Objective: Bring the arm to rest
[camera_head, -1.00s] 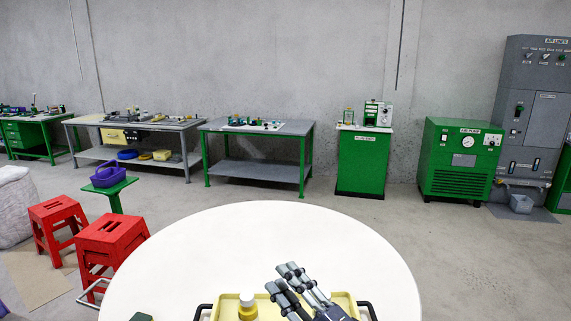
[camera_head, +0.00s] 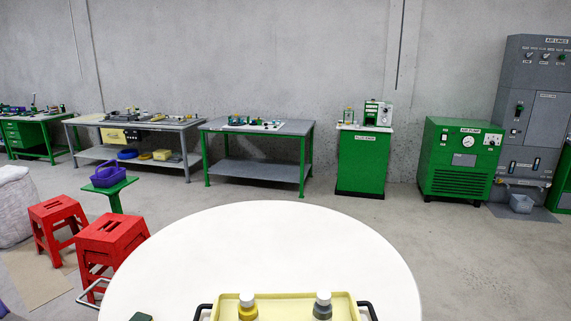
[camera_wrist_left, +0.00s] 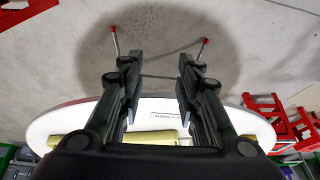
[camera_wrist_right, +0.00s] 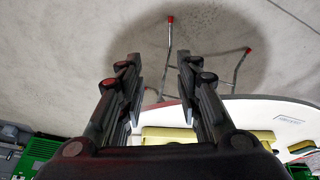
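Neither gripper shows in the head view. In the left wrist view my left gripper (camera_wrist_left: 157,70) has its two fingers apart with nothing between them. The floor and the edge of the white table show beyond it. In the right wrist view my right gripper (camera_wrist_right: 159,72) also has its fingers apart and empty, with floor and table edge beyond. A yellow tray (camera_head: 285,305) with black handles stands at the near side of the round white table (camera_head: 260,250). Two bottles with white caps, one yellow (camera_head: 247,311) and one grey (camera_head: 322,311), stand in it. No blue cable is visible.
A dark green item (camera_head: 141,317) lies on the table left of the tray. The rest of the tabletop is clear. Red stools (camera_head: 108,243) stand close to the table's left side. Workbenches (camera_head: 259,128) and a green air pump (camera_head: 460,160) stand along the back wall.

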